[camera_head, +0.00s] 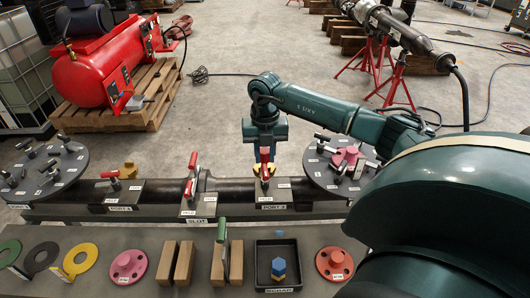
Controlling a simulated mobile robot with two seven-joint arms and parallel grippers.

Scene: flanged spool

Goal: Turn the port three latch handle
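The port three latch handle (264,163) is a red upright lever on the dark spool (232,190), just behind the PORT 3 label (274,206). My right gripper (265,162) reaches down from the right arm directly at this handle, and the two overlap in the view. Yellow parts show on both sides of the handle beneath the gripper. I cannot tell whether the fingers touch or close on it. My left gripper is not in view.
Round flanges with several small levers sit at the left (42,167) and right (338,165). A front bench holds coloured rings, wooden blocks (186,262) and a black tray (259,277).

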